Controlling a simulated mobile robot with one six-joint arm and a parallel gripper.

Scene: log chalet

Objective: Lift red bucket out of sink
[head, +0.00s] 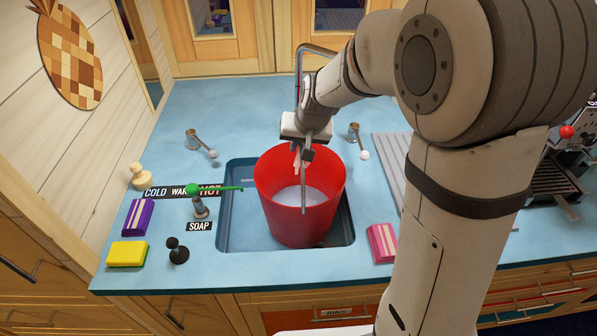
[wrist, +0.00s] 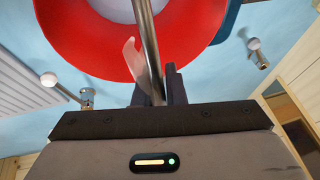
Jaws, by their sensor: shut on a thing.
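The red bucket (head: 299,222) stands upright over the blue sink (head: 243,235), with something pale in its bottom. I cannot tell whether its base touches the sink floor. My gripper (head: 304,158) is above the bucket's mouth, shut on what looks like its thin metal handle (head: 303,195), which runs down to the near rim. In the wrist view the handle (wrist: 147,40) passes between my fingers (wrist: 158,88), with a pale pink piece beside it. The bucket (wrist: 95,45) fills the top of that view.
Taps with white knobs (head: 212,154) (head: 364,155) flank the sink. A yellow sponge (head: 127,254) and pink-striped block (head: 382,243) lie beside the sink. A ridged drainer (head: 392,150) is to the right.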

